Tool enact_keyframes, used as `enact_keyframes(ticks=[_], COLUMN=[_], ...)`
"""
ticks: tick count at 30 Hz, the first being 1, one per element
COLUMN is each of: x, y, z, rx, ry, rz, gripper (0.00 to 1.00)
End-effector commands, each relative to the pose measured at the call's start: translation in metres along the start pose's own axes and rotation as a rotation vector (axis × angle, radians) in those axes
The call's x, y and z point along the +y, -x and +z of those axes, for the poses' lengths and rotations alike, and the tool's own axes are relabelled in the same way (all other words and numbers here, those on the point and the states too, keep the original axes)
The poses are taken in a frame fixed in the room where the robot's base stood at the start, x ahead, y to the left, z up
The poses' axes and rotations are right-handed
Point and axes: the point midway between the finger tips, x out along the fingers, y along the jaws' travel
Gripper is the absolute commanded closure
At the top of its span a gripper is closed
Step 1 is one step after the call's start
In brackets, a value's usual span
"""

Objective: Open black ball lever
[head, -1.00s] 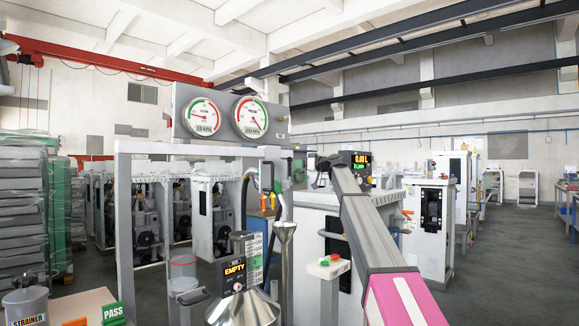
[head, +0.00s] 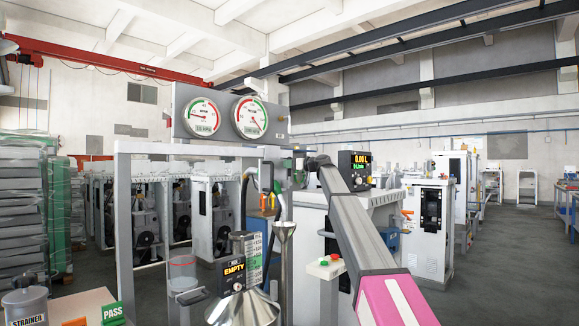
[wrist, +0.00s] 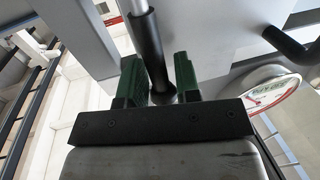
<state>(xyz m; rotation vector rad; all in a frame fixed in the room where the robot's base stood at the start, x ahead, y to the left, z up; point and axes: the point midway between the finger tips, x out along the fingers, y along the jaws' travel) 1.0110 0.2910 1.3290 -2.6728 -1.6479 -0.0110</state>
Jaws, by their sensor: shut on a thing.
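In the wrist view a black lever grip (wrist: 149,50) on a grey rod runs down between the two green fingers of my gripper (wrist: 157,78). My gripper is shut on this black lever; a narrow gap seems to show beside the grip, and the exact contact is hard to see. In the head view my gripper (head: 299,168) is small at the far end of my arm, beside the frame under the gauges. The lever's ball and pivot cannot be made out there.
A second black handle (wrist: 287,46) and a round gauge (wrist: 270,90) are right of my gripper in the wrist view. In the head view two gauges (head: 250,117) sit above. A flow display (head: 354,170) stands right of my gripper, and a steel funnel (head: 284,232) below.

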Motion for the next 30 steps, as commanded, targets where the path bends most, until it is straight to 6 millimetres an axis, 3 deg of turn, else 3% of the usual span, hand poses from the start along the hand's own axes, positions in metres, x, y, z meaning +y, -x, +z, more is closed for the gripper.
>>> enact_keyframes(ticks=[8, 30], x=[-0.003, -0.011], y=[0.011, 0.057], z=[0.002, 0.022], rx=[0.098, 0.654], ry=[0.017, 0.128], rz=[0.0, 0.002], gripper=[1.0, 1.0])
